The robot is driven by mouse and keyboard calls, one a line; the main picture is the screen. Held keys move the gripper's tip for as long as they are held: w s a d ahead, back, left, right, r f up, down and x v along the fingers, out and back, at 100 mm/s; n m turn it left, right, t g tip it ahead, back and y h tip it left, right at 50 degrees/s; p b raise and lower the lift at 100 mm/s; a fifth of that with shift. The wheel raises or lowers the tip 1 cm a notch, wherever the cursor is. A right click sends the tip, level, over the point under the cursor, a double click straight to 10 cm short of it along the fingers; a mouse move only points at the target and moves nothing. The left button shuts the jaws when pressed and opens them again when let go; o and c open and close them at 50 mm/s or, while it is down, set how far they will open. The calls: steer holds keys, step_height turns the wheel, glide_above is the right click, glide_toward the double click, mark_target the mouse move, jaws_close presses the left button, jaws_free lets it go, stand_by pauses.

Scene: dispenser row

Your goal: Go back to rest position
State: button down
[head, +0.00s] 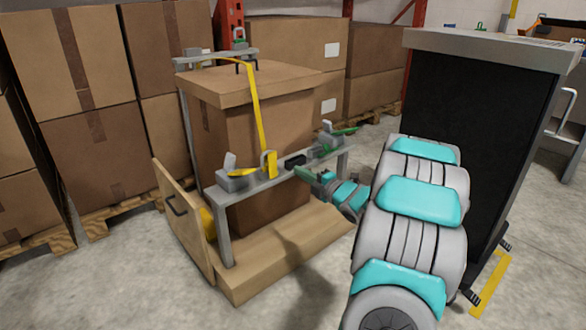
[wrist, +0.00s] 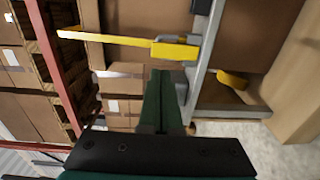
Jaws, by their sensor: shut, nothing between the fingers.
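My gripper (head: 306,173) is in the middle of the head view, beside the front metal rail (head: 262,183) of a strapped carton stand. Its green fingers also show in the wrist view (wrist: 160,88), close together with nothing visible between them. I cannot tell whether the fingertips touch the rail. My teal and grey arm reaches in from the lower right and hides part of the stand's right side. In the wrist view the yellow strap fitting (wrist: 175,50) lies just beyond the fingertips.
The stand holds a large carton (head: 255,130) with a yellow strap (head: 258,105) on a wooden base (head: 255,275). A dark cabinet (head: 470,130) stands close on the arm's right. Stacked cartons on pallets (head: 75,65) line the back left. Concrete floor (head: 120,285) is clear at lower left.

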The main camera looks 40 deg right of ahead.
steer(key=shift+s+d+r, duration=0.1)
steer(key=shift+s+d, duration=0.05)
steer(key=shift+s, duration=1.5)
